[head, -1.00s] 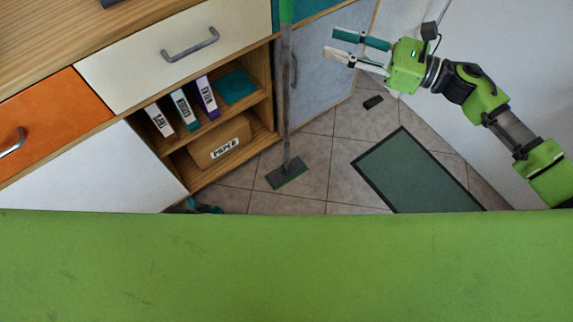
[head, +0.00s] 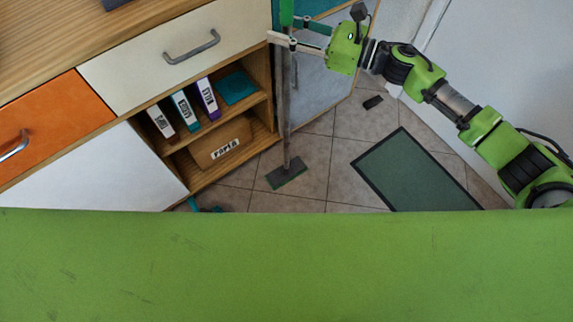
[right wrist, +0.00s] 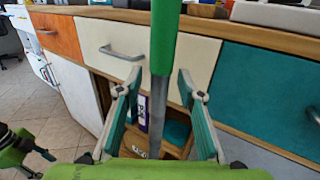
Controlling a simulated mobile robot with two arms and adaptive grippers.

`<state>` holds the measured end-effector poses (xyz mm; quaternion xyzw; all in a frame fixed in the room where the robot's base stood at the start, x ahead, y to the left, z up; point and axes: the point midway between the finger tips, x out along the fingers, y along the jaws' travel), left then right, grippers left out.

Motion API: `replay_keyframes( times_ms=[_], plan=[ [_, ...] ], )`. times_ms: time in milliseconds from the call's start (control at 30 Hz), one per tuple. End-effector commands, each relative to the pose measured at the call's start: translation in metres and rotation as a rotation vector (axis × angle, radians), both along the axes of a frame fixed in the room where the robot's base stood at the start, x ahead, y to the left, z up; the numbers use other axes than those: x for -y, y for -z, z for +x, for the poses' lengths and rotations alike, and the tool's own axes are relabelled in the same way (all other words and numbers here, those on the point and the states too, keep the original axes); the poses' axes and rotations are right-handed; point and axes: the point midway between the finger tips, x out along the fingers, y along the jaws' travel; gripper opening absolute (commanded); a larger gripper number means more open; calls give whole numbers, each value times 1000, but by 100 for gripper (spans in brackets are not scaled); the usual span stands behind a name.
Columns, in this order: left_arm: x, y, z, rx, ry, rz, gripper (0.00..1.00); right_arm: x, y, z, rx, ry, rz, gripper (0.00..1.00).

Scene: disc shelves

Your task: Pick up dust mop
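The dust mop stands upright, its flat dark head (head: 287,174) with a green edge on the floor tiles and its grey handle (head: 287,120) rising past the cabinet front. Its upper handle is green. My right gripper (head: 278,29) is at the upper handle. In the right wrist view, the mop handle (right wrist: 161,60) passes between the two spread fingers of my right gripper (right wrist: 159,80), with gaps at both sides. My left gripper (head: 204,206) barely shows at the lower cabinet edge; its opening is unclear.
The wooden cabinet has a white drawer (head: 165,45), an orange drawer (head: 50,125) and an open shelf with binders (head: 184,108) and a cardboard box (head: 222,148).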

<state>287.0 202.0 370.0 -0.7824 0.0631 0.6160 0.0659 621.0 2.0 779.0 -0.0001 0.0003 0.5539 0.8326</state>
Motion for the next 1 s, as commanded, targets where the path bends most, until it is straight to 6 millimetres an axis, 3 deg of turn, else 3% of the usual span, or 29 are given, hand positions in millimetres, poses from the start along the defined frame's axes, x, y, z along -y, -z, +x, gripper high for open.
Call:
replay_keyframes(
  times_ms=[133,267,300,733,1000],
  plan=[
    [0,-1,1,3,0,-1,40,0,0,0,0,0,0,35],
    [0,-1,1,2,0,0,40,0,0,0,0,0,0,4],
    [0,-1,1,1,0,0,40,0,0,0,0,0,0,0],
    [1,-3,1,1,-1,-1,40,0,-5,0,3,-1,3,0],
    [0,6,-1,-2,-2,-1,40,0,-27,0,4,-2,3,0]
  ],
)
